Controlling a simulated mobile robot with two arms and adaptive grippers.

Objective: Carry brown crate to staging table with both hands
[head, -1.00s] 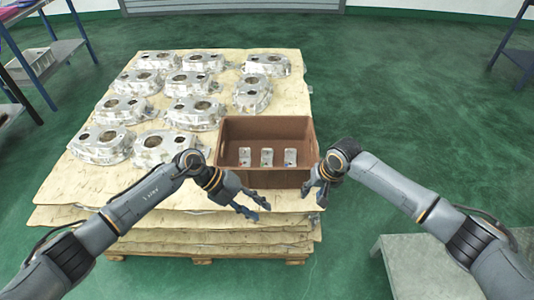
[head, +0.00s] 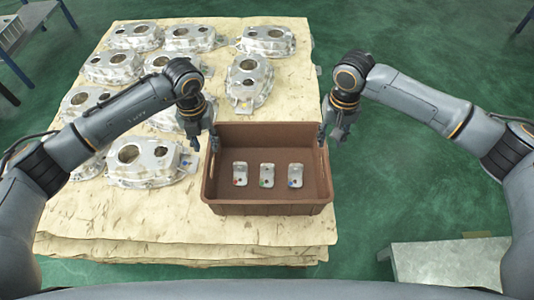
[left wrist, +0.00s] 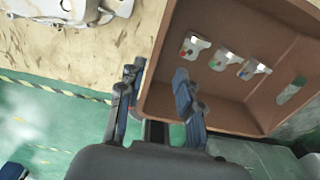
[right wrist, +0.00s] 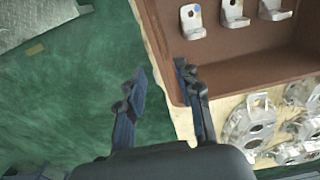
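The brown crate (head: 268,208) sits level on the pallet stack's front right part, with three small metal brackets (head: 267,175) on its floor. My left gripper (head: 206,143) points down at the crate's left wall. In the left wrist view its fingers are apart, one over the crate's inside (left wrist: 225,112) and one outside. My right gripper (head: 332,140) points down at the right wall. In the right wrist view its fingers are apart near the crate's wall (right wrist: 255,70), one on the crate side, one over the floor. A pale grey table (head: 445,268), possibly the staging table, stands at lower right.
Several aluminium castings (head: 147,162) lie on the pallet's sheet top (head: 110,220), left of and behind the crate; the nearest is close to its left side. Green floor (head: 410,190) is open to the right. A blue-legged rack (head: 20,40) stands at far left.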

